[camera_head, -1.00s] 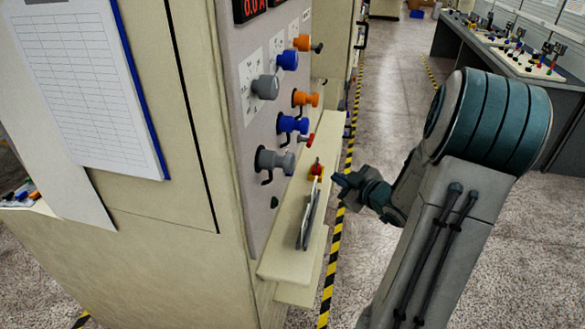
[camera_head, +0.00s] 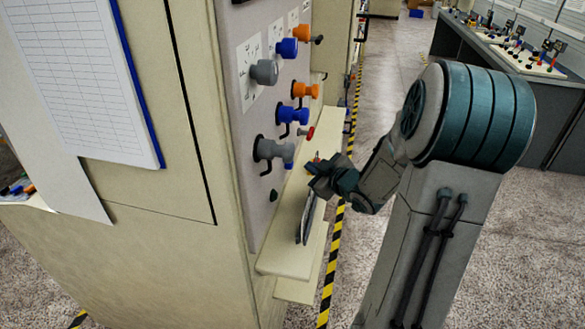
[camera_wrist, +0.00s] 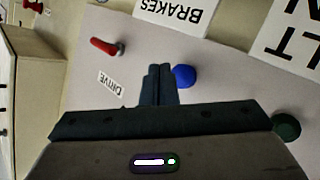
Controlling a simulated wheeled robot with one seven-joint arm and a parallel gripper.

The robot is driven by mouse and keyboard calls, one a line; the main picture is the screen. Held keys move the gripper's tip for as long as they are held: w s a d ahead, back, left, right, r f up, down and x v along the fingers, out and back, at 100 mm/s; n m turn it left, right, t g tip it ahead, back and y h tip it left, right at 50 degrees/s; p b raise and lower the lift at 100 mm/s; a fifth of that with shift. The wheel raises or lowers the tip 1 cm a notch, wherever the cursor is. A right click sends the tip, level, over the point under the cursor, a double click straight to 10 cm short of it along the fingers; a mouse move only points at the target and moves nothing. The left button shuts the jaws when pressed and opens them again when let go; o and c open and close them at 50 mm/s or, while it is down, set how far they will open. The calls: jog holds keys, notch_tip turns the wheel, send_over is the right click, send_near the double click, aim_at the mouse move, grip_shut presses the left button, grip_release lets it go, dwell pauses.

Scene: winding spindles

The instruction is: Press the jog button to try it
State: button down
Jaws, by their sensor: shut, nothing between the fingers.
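My gripper (camera_head: 311,167) is shut and empty, its fingertips pointing at the grey front panel of the cream cabinet. In the wrist view the closed fingertips (camera_wrist: 159,70) are just beside a round blue button (camera_wrist: 184,75), partly overlapping it in the picture. I cannot tell whether they touch it. A dark green button (camera_wrist: 286,127) is farther right, partly behind the gripper body; it also shows in the head view (camera_head: 274,195).
A red-handled lever (camera_wrist: 104,46) is on the panel near the DRIVE label (camera_wrist: 110,82). Blue, orange and grey spindles (camera_head: 265,72) stick out above my gripper. A cream ledge (camera_head: 285,255) with a dark flat item (camera_head: 306,220) runs below.

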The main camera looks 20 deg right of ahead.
jog(key=shift+w+a, duration=0.45)
jog(key=shift+a, duration=0.2)
jog(key=shift+a, duration=0.1)
dwell(1.6)
jog(key=shift+w+a+b, duration=0.25)
jog(key=shift+a+b, duration=0.05)
jog(key=shift+b, duration=0.05)
jog(key=shift+w+a, duration=0.25)
jog(key=shift+a, duration=0.15)
dwell(0.7)
jog(key=shift+d, duration=0.1)
jog(key=shift+s+d, duration=0.5)
jog(key=shift+d, duration=0.15)
jog(key=s+d+p, duration=0.1)
jog(key=d, duration=0.1)
jog(key=s+d+p, duration=0.1)
jog(key=s+d, duration=0.1)
jog(key=shift+d, duration=0.1)
dwell(0.5)
